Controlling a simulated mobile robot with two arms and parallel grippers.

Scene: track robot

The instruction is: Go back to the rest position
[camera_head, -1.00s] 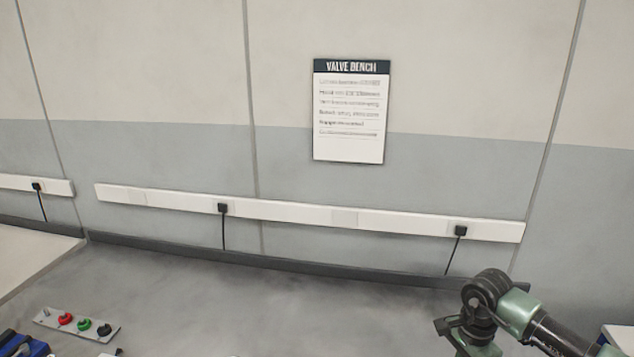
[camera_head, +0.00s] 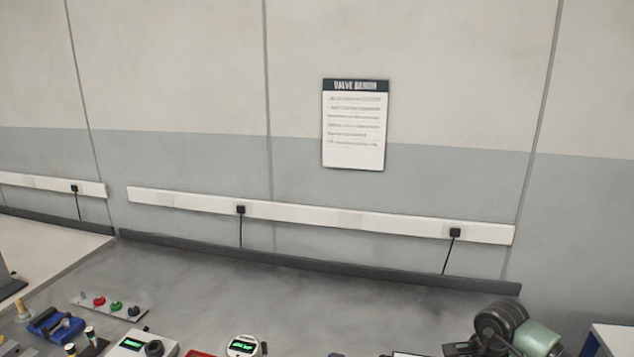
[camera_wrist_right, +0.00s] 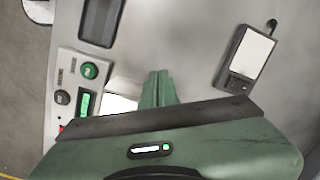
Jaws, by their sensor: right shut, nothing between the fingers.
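My right arm (camera_head: 510,328) comes in at the lower right corner of the head view; its gripper is cut off by the frame edge there. In the right wrist view my right gripper (camera_wrist_right: 158,76) shows green fingers close together, shut and empty above the grey surface. My left gripper is in neither view.
In the head view a switch plate (camera_head: 125,309), a blue vise-like tool (camera_head: 48,325), a box with a green display (camera_head: 132,344) and a round gauge (camera_head: 242,345) sit on the bench (camera_head: 290,292). The wrist view shows a white-faced device (camera_wrist_right: 249,54) and green button (camera_wrist_right: 90,70).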

